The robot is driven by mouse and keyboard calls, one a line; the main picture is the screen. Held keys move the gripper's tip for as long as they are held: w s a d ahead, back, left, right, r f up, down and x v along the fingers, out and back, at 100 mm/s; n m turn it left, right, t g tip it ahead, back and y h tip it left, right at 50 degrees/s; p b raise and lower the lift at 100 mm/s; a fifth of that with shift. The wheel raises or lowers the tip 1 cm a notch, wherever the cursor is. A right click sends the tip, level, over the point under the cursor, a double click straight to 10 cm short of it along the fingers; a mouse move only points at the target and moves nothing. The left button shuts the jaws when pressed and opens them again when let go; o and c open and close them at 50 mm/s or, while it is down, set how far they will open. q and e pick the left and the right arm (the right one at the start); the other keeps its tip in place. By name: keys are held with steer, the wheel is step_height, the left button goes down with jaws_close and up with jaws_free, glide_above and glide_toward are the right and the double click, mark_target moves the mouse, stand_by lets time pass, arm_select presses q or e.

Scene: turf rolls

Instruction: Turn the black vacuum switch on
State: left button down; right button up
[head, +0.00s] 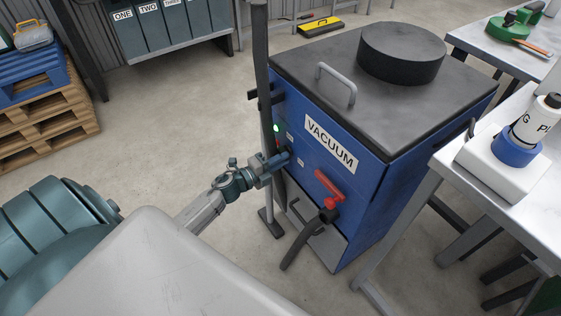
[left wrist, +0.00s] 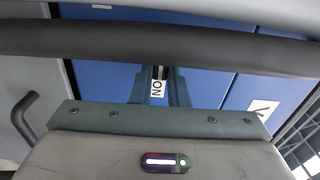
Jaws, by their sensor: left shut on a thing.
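The blue vacuum unit (head: 352,178) stands on the floor with a "VACUUM" label on its front. My left gripper (head: 284,157) reaches its left front panel and is shut on the black vacuum switch. The fingers hide most of the switch in the head view. In the left wrist view a dark sliver of the switch (left wrist: 160,72) shows between the fingers, by a white "ON" label (left wrist: 157,88). A green light (head: 276,128) glows on the panel just above the gripper. My right gripper is out of view.
A dark upright post (head: 262,70) stands close to the gripper; a dark bar crosses the left wrist view (left wrist: 220,50). A red-handled valve (head: 328,187) with a black hose sits lower right on the unit. A white-topped table (head: 465,165) is at the right. Open floor lies left.

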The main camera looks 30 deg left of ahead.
arm_select(q)
steer(key=shift+s+f, duration=0.1)
stand_by(0.5)
steer(key=c, duration=1.4)
jaws_free()
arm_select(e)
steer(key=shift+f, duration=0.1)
arm_select(q)
steer(key=v, duration=1)
steer(key=shift+s+b, duration=0.35)
steer(key=shift+b, duration=0.05)
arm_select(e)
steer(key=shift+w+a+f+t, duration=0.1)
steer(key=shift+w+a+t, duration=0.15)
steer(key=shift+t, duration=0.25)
arm_select(q)
steer(key=shift+a, duration=0.1)
